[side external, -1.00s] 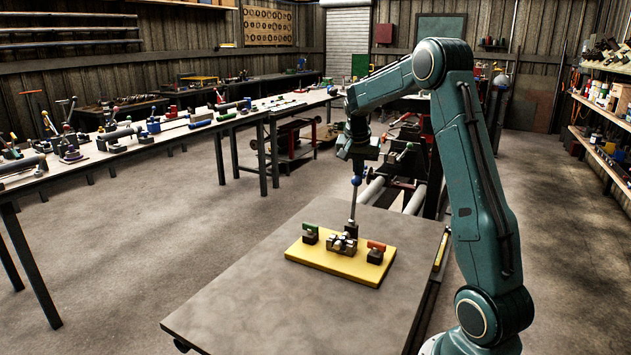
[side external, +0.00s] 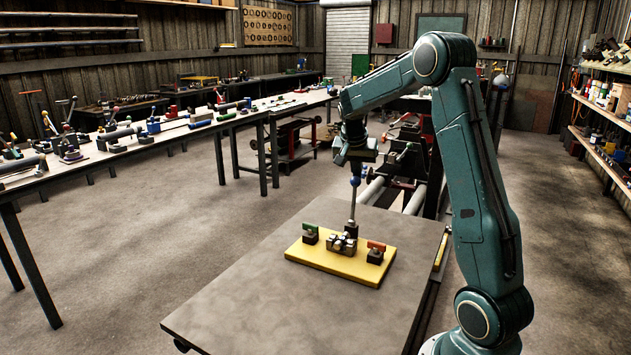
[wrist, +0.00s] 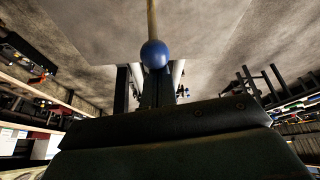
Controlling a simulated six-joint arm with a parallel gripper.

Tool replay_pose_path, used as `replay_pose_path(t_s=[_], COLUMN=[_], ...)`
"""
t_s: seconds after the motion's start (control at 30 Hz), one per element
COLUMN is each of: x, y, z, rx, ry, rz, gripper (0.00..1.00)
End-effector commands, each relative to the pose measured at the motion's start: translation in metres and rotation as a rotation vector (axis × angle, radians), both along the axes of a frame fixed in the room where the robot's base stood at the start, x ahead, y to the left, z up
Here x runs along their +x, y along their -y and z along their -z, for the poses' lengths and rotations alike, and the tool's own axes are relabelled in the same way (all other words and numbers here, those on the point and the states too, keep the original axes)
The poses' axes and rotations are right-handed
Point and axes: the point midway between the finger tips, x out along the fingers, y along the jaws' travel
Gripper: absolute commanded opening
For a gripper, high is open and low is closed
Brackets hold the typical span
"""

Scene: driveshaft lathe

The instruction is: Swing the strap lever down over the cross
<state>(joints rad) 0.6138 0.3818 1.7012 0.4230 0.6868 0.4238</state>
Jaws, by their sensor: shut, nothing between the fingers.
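The strap lever (side external: 352,208) stands nearly upright at the back of a yellow base plate (side external: 318,261), with a blue ball knob (side external: 355,181) on top. The knob also shows in the wrist view (wrist: 154,54). The metal cross (side external: 342,244) sits in the middle of the plate, in front of the lever's foot, with its top uncovered. My gripper (side external: 355,164) is shut and empty, close above the knob. I cannot tell whether it touches the knob. In the wrist view a dark part of my gripper fills the bottom.
A green-topped block (side external: 310,233) and a red-topped block (side external: 376,252) stand on the plate either side of the cross. The grey table (side external: 250,305) is bare in front and to the left. Rails and machinery (side external: 400,170) lie beyond the table's back edge.

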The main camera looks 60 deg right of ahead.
Motion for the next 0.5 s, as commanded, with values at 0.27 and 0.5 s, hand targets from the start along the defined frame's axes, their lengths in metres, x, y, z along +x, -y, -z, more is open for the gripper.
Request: replay_pose_path(t_s=[0.27, 0.5], x=[0.001, 0.000], y=[-0.022, -0.050], z=[-0.002, 0.000], rx=[-0.121, -0.301], ry=[-0.001, -0.003], rz=[-0.006, -0.009], gripper=[0.00, 0.00])
